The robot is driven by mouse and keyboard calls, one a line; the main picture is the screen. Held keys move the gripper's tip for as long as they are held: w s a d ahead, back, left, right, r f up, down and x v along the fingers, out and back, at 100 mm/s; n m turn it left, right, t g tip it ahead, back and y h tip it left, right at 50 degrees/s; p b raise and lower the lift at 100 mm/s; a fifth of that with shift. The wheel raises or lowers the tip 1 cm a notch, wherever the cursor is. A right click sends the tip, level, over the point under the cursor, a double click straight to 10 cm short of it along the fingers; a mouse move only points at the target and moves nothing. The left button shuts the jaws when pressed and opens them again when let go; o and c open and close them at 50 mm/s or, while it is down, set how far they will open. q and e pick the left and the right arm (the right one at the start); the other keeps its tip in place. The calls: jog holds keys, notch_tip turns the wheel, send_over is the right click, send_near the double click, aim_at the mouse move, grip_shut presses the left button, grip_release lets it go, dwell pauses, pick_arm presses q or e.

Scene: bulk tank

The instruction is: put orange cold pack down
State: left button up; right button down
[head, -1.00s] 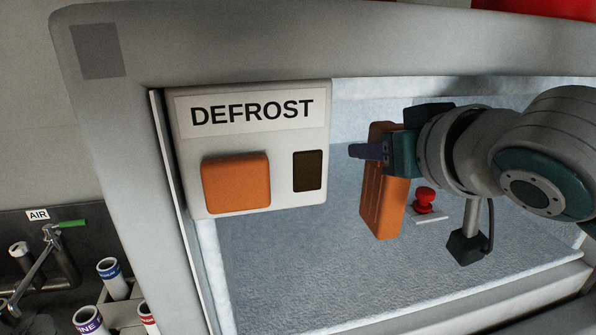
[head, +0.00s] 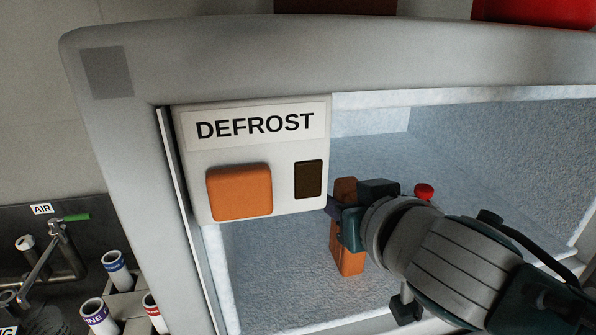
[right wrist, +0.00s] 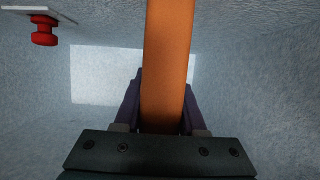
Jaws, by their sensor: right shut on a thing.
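The orange cold pack (head: 347,261) is a long flat orange block inside the frosted tank, in the head view. My right gripper (head: 337,213) is shut on it, and the arm and gripper cover its middle. It stands roughly upright; whether its lower end touches the tank floor I cannot tell. In the right wrist view the cold pack (right wrist: 166,65) runs up from between the fingers (right wrist: 163,108), which press on both sides. My left gripper is not in view.
A DEFROST panel (head: 255,195) with an orange button hangs at the tank's left front, close to the gripper. A red knob (head: 424,192) is inside the tank, also in the right wrist view (right wrist: 44,31). The frosted floor (head: 270,270) left of the pack is clear.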

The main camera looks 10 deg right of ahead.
jog(key=shift+c, duration=2.4)
grip_release()
jog(key=shift+s, duration=0.1)
jog(key=v, duration=1.2)
jog(key=s+d+f+g, duration=0.1)
jog(key=s+f+g, duration=0.2)
jog(key=s, duration=0.3)
jog(key=s+d+f+n+g, duration=0.1)
jog(key=s+f+g, duration=0.2)
jog(key=s, duration=0.2)
jog(key=s+d+f+g, duration=0.2)
jog(key=s+g, duration=0.1)
jog(key=s, duration=0.3)
jog(key=shift+s+f+n+g, duration=0.3)
jog(key=shift+s+f+g, duration=0.05)
jog(key=shift+f+g, duration=0.05)
